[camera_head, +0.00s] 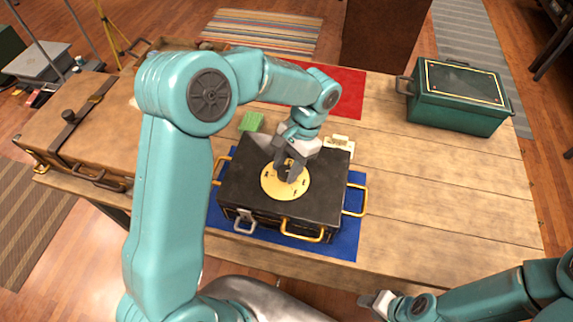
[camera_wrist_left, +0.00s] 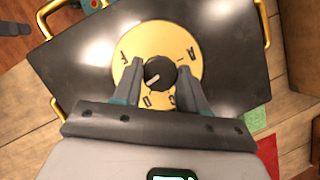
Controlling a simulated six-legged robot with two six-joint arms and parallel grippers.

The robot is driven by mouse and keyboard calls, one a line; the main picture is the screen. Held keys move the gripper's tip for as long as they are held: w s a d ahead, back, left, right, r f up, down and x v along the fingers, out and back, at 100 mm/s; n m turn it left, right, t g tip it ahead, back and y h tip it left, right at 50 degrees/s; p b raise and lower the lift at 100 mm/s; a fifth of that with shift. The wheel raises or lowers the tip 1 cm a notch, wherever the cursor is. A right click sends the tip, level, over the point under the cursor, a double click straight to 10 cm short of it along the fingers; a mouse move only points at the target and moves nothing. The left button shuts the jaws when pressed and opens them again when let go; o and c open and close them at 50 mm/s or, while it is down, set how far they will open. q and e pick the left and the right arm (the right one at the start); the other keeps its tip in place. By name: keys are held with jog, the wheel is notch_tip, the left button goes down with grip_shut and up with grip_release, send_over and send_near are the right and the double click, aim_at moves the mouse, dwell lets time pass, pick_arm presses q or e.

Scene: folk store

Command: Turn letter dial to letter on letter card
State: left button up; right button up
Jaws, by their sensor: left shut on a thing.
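The letter dial is a brass disc (camera_head: 273,186) with a dark round knob on top of a black box (camera_head: 240,184). In the left wrist view the disc (camera_wrist_left: 128,73) shows letters around its rim, including F, A and D. The knob (camera_wrist_left: 161,70) has a pale pointer mark aimed toward the lower left. My left gripper (camera_head: 289,173) points down with its fingers shut on the knob from both sides. A cream object (camera_head: 340,143) stands behind the box; I cannot tell if it is the letter card. My right gripper (camera_head: 378,302) is low at the front, away from the box, its jaws unclear.
The box sits on a blue mat (camera_head: 345,240) and has brass handles. A green chest (camera_head: 458,97) is at the back right, a brown case (camera_head: 90,135) at the left.

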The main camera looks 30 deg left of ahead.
pick_arm(q)
jog(key=m+y, duration=0.1)
jog(key=m, duration=0.1)
jog(key=m+t, duration=0.1)
jog(key=m, duration=0.2)
jog(key=shift+s+d+m+t+y+b, duration=0.1)
jog(key=shift+d+m+t+y+b, duration=0.05)
jog(key=shift+m+t+y+b, duration=0.2)
jog(key=m, duration=0.2)
jog(key=m+t+y+b, duration=0.1)
jog(key=m, duration=0.2)
jog(key=shift+s+t, duration=0.1)
jog(key=shift+t, duration=0.15)
jog(key=shift+m, duration=0.25)
jog(key=o, duration=1)
jog(key=shift+o, duration=0.2)
jog(key=v, duration=1.6)
jog(key=shift+d, duration=0.15)
jog(key=shift+r, duration=0.15)
jog(key=shift+s, duration=0.15)
